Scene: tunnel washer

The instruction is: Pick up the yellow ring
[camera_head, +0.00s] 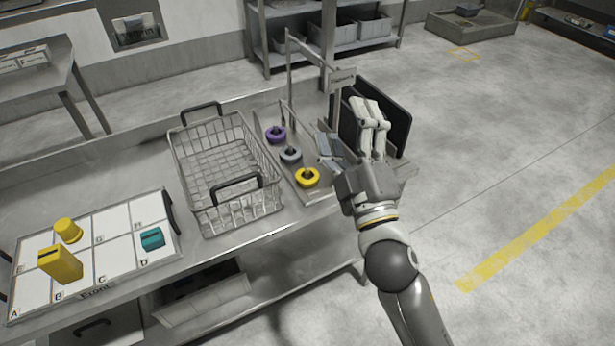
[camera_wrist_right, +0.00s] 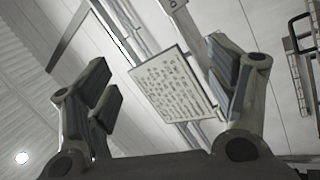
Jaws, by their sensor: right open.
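The yellow ring (camera_head: 307,177) sits on a post in the metal tray (camera_head: 318,195) on the bench, nearest the front of a row. A grey ring (camera_head: 291,154) and a purple ring (camera_head: 275,134) sit behind it. My right gripper (camera_head: 347,127) is open and empty, just right of the yellow ring and above the tray's right side. In the right wrist view its fingers (camera_wrist_right: 160,90) are spread, with only wall and a sign between them. My left gripper is in neither view.
A wire basket (camera_head: 236,211) with raised handles stands left of the rings. A white lettered board (camera_head: 100,254) holds two yellow pieces and a teal piece. Dark panels (camera_head: 393,129) and a metal frame with a label (camera_head: 342,79) stand behind my right gripper.

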